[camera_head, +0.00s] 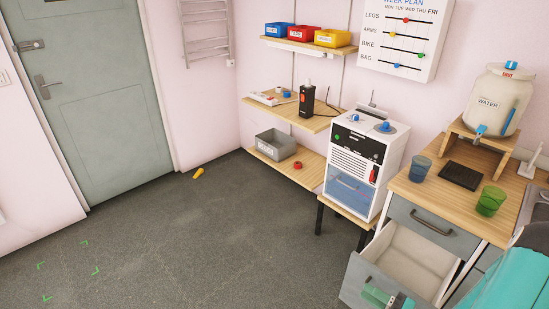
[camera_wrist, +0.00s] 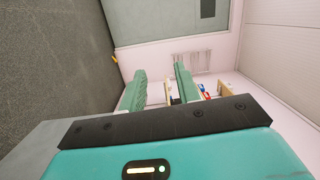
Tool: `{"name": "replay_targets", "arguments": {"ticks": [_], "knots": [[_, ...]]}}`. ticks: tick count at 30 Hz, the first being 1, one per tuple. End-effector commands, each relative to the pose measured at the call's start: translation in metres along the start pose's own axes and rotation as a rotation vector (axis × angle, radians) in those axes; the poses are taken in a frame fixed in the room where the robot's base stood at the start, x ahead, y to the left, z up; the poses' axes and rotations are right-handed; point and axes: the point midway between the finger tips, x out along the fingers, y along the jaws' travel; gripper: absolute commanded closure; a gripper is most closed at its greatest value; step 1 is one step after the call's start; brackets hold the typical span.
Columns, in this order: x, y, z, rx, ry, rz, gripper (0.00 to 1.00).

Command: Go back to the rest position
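My gripper (camera_head: 388,300) shows at the bottom right of the head view, with its turquoise arm beside it. It overlaps the front of a pulled-out white drawer (camera_head: 412,253) in the picture; I cannot tell whether it touches it. In the wrist view the two green fingers of my gripper (camera_wrist: 160,85) stand apart with nothing held between them. The drawer looks empty where its inside shows.
The wooden counter (camera_head: 413,190) holds a blue cup (camera_head: 420,169), a green cup (camera_head: 490,200) and a water dispenser (camera_head: 497,100). A white machine (camera_head: 355,165) stands beside it. A door (camera_head: 95,110) stands left.

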Motion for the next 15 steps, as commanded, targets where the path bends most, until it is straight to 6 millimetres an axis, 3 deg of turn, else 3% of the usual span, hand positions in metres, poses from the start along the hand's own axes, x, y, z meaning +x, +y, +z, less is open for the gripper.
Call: {"name": "replay_targets", "arguments": {"ticks": [1,6,15], "knots": [[0.011,-0.016,0.004,-0.003,-0.079,0.027,0.68],[0.038,-0.056,0.028,0.014,-0.318,0.154,0.68],[0.064,-0.115,0.075,-0.023,-0.636,0.463,0.68]]}}
